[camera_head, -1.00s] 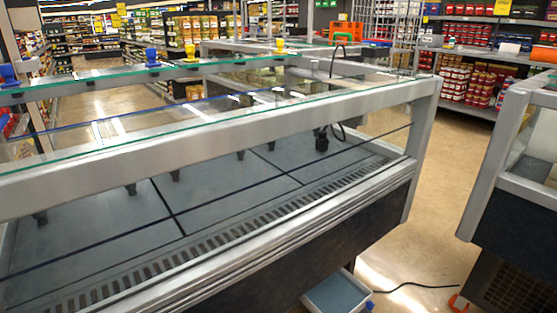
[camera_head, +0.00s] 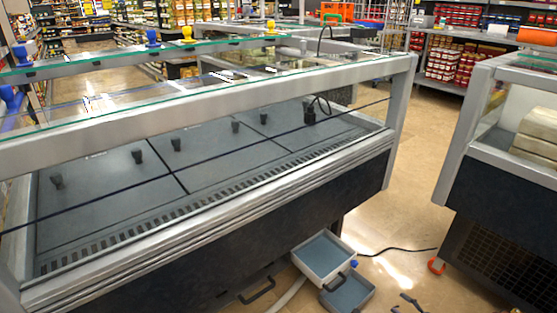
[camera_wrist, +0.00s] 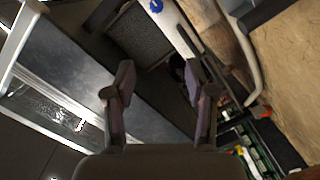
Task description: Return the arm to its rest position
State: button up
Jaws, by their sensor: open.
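My gripper (camera_wrist: 160,88) shows in the wrist view with its two fingers spread apart and nothing between them. Beyond the fingers are a dark panel, a white cylinder (camera_wrist: 172,24) with a blue mark and a pale tube (camera_wrist: 243,60). I cannot tell how far they are from the fingertips. My arm and gripper cannot be made out in the head view. No vacuum pump can be clearly identified in either view.
A long glass-topped display case (camera_head: 190,165) fills the left and middle. Two blue-grey trays (camera_head: 324,254) (camera_head: 347,291) are low at its front. A black cable (camera_head: 400,249) lies on the floor. Another case (camera_head: 500,205) stands right, with an open aisle (camera_head: 425,130) between.

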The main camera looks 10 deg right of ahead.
jog(key=w+d+r+m+g+h+p, duration=0.1)
jog(key=w+d+r+m+h+p, duration=0.2)
jog(key=w+r, duration=0.65)
jog(key=w+d+r+g+h+p, duration=0.1)
jog(key=w+d+r+h+p, duration=0.45)
jog(key=r, duration=0.75)
jog(key=w+a+r+m+g+h+p, duration=0.1)
jog(key=w+a+r+m+g+p, duration=0.15)
jog(key=r, duration=0.95)
jog(key=w+a+r+m+g+h+p, duration=0.1)
jog(key=a+r+m+p, duration=0.25)
jog(key=r, duration=0.75)
jog(key=s+a+r+m+g+h+p, duration=0.1)
jog(key=s+a+r+m+g+p, duration=0.35)
jog(key=s+a+r+p, duration=0.85)
jog(key=s+a+r+m+g+y+p, duration=0.1)
jog(key=s+a+r, duration=0.5)
jog(key=s, duration=0.6)
jog(key=s+a+r+g+y+p, duration=0.1)
jog(key=s+a+r+g+p, duration=0.1)
jog(key=s+a+r, duration=0.4)
jog(key=s+a+r+m+g+y+p, duration=0.1)
jog(key=s+a+r, duration=0.5)
jog(key=s, duration=1.3)
jog(key=a+g+p, duration=0.1)
jog(key=a+g, duration=0.1)
jog(key=a, duration=0.2)
jog(key=shift+a+r+m+g, duration=0.25)
jog(key=shift+a+m+g, duration=0.05)
jog(key=shift+m+g, duration=0.1)
